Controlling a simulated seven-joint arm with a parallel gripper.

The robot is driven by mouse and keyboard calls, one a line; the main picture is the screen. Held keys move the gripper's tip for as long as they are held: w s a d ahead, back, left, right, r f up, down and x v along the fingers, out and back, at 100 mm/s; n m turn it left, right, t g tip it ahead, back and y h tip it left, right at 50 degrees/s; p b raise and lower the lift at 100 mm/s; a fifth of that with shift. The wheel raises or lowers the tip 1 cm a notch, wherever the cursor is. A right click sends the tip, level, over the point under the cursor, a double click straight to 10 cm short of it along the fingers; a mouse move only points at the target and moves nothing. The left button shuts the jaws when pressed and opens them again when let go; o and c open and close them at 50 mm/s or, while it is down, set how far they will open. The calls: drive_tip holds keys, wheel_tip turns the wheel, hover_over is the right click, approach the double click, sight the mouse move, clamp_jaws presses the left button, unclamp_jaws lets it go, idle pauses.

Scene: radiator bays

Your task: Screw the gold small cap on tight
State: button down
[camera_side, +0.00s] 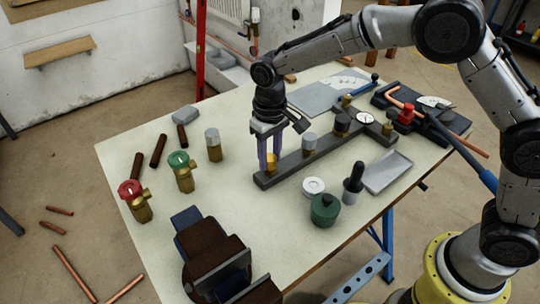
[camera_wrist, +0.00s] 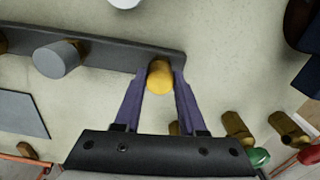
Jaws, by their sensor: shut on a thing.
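The gold small cap (camera_wrist: 160,77) shows between my two purple fingers in the wrist view. In the side view the gold cap (camera_side: 271,161) sits at the near left end of a dark grey bar (camera_side: 288,170). My gripper (camera_side: 267,160) points straight down over that end and is shut on the cap. The fingers hide part of the cap and whatever is below it, so I cannot tell how far it is seated. A grey cap on a brass stub (camera_side: 309,143) stands farther along the bar; it also shows in the wrist view (camera_wrist: 57,60).
A black cap (camera_side: 342,122) and a white gauge (camera_side: 365,118) are farther along the bar. A white ring (camera_side: 313,186), green pot (camera_side: 325,209) and black-handled tool (camera_side: 353,183) stand in front. Valves with green (camera_side: 178,159) and red (camera_side: 130,188) knobs stand left, near a vise (camera_side: 215,255).

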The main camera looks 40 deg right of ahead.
drive_tip(key=m, duration=1.1)
drive_tip(key=shift+m, duration=0.4)
drive_tip(key=c, duration=0.7)
unclamp_jaws()
drive_tip(key=shift+r, duration=3.5)
